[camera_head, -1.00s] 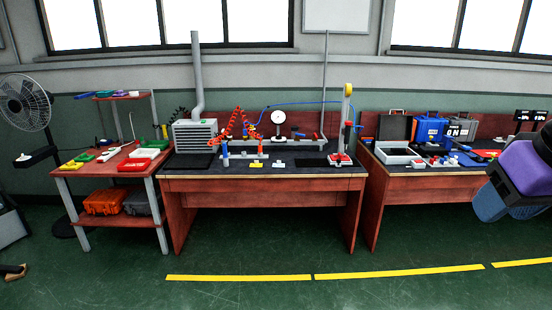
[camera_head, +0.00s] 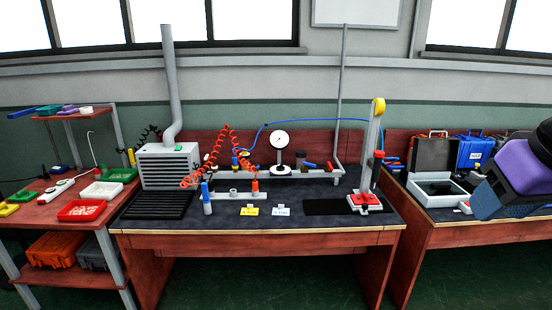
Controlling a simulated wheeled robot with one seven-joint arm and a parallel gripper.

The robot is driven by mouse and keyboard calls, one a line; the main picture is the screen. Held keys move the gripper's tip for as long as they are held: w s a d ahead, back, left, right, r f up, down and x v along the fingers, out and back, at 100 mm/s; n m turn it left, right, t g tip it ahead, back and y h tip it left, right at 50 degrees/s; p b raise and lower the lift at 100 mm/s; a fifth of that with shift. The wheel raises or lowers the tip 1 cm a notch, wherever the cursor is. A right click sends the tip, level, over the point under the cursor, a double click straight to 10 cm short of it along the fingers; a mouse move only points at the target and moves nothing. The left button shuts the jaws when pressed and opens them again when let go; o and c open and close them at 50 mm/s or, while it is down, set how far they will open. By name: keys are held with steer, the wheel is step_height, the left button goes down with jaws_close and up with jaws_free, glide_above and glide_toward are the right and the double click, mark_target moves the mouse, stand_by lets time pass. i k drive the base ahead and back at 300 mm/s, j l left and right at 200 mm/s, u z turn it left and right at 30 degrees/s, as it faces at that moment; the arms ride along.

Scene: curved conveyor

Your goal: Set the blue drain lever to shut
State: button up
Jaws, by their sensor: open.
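A small upright blue part (camera_head: 205,190) stands on a grey post at the front left of the middle bench, at the left end of a light grey bar. It may be the blue drain lever; its exact shape and setting are too small to tell. Another small blue piece (camera_head: 235,161) sits behind it by a yellow fitting and could also be the lever. Part of my arm, purple and dark, shows at the right edge, well apart from these parts. My gripper's fingers cannot be made out in this view.
The middle bench (camera_head: 300,240) holds a pressure gauge (camera_head: 280,140), a red coiled hose (camera_head: 245,155), a grey vented box (camera_head: 167,165), a red-based stand (camera_head: 365,203), and yellow (camera_head: 249,211) and white (camera_head: 281,211) cards. A left shelf and right bench flank it. Floor in front is clear.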

mark_target(305, 164)
steer(key=i, duration=2.6)
